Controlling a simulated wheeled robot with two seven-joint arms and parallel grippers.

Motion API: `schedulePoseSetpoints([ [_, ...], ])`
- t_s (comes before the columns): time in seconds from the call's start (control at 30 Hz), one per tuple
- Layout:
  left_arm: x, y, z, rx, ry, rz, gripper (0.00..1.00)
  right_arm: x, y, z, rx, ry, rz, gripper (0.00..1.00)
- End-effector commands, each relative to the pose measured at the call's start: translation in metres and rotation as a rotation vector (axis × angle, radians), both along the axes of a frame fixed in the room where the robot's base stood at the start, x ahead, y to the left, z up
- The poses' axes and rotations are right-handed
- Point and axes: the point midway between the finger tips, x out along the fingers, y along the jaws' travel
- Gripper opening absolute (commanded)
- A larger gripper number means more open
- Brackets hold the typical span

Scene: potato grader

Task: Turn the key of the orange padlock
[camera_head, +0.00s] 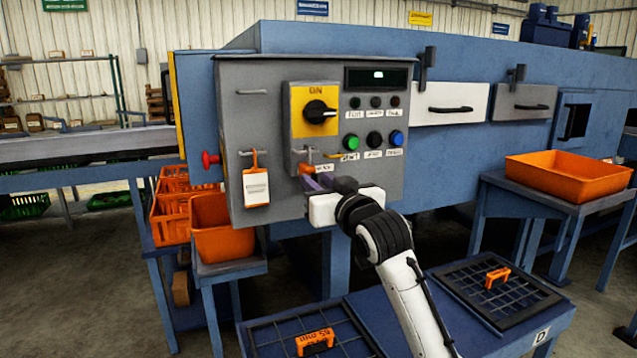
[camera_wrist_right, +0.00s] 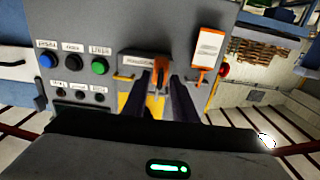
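The orange padlock (camera_head: 305,168) hangs at the hasp below the yellow ON switch plate on the grey control panel. In the right wrist view, the padlock (camera_wrist_right: 160,75) shows upside down, between and just beyond the dark fingertips. My right gripper (camera_head: 318,183) is at the panel's lower edge, right by the padlock. In the wrist view, the right gripper's fingers (camera_wrist_right: 160,92) stand apart with a gap between them, one on each side of the padlock; I see no clear contact. I cannot make out the key. My left gripper is not in view.
The panel carries a black rotary switch (camera_head: 319,112), several push buttons and a white tag (camera_head: 256,187) on an orange hanger. A blue table (camera_head: 400,318) below bears two dark grids with orange pieces. Orange bins (camera_head: 222,240) stand at left, and an orange tray (camera_head: 570,176) at right.

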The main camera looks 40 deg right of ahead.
Motion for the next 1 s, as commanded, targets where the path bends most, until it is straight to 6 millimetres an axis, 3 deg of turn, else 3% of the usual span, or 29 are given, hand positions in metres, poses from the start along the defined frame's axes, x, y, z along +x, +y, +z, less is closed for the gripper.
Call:
schedulePoseSetpoints([
  [0.03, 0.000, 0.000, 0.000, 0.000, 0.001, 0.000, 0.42, 0.000, 0.000, 0.000, 0.000, 0.000, 0.000, 0.17],
  [0.13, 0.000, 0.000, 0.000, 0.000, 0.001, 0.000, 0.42, 0.000, 0.000, 0.000, 0.000, 0.000, 0.000, 0.00],
  [0.57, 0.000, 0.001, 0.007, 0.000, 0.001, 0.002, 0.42, 0.000, 0.000, 0.001, -0.046, 0.014, -0.001, 0.00],
  [1.0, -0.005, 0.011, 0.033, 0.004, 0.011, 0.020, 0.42, 0.000, 0.001, 0.004, -0.367, 0.093, -0.001, 0.00],
])
